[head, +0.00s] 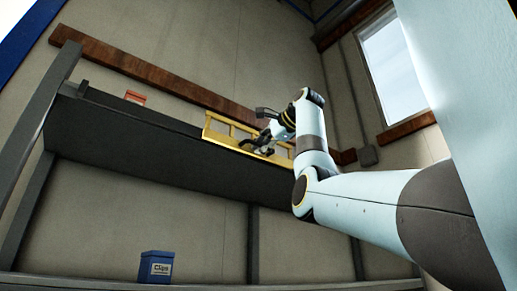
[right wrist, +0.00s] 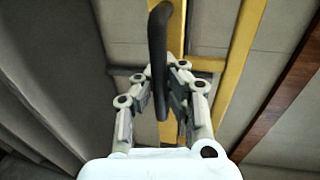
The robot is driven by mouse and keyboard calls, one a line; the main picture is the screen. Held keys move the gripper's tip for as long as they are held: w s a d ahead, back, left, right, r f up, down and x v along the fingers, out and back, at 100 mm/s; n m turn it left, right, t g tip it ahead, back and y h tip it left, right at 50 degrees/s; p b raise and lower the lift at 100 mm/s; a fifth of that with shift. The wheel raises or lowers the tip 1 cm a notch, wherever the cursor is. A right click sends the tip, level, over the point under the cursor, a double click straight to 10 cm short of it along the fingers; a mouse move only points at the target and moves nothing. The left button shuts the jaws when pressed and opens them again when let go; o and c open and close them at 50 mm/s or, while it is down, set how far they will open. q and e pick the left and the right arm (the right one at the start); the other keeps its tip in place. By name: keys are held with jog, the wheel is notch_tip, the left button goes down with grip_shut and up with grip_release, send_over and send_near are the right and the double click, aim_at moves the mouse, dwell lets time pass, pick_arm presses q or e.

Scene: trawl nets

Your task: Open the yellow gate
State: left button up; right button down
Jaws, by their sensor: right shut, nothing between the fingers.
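The yellow gate (head: 216,129) is a flat barred frame along the edge of the high dark platform (head: 120,138). In the right wrist view, the yellow gate's bars (right wrist: 238,65) run up the picture behind my gripper, with a short cross bar. My right gripper (head: 252,143) is at the gate, its dark fingers in front of the bars. In the right wrist view its fingers (right wrist: 176,68) come together with nothing held. A dark curved bar (right wrist: 157,50) stands up by the fingertips; I cannot tell whether they touch it. My left gripper is out of view.
A blue box labelled "Clips" (head: 155,266) stands on a low ledge below the platform. A small orange-red item (head: 135,97) is at the platform's back left. Grey posts (head: 253,244) hold the platform. A brown beam (head: 150,72) runs along the wall.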

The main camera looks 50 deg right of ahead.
jog(key=c, duration=1.9)
grip_release()
jog(key=shift+s+d+f, duration=0.1)
jog(key=shift+f, duration=0.05)
jog(key=shift+c, duration=0.2)
jog(key=o, duration=0.6)
jog(key=shift+s, duration=0.45)
jog(key=shift+w, duration=0.25)
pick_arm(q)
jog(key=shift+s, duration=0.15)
pick_arm(e)
jog(key=v, duration=1.2)
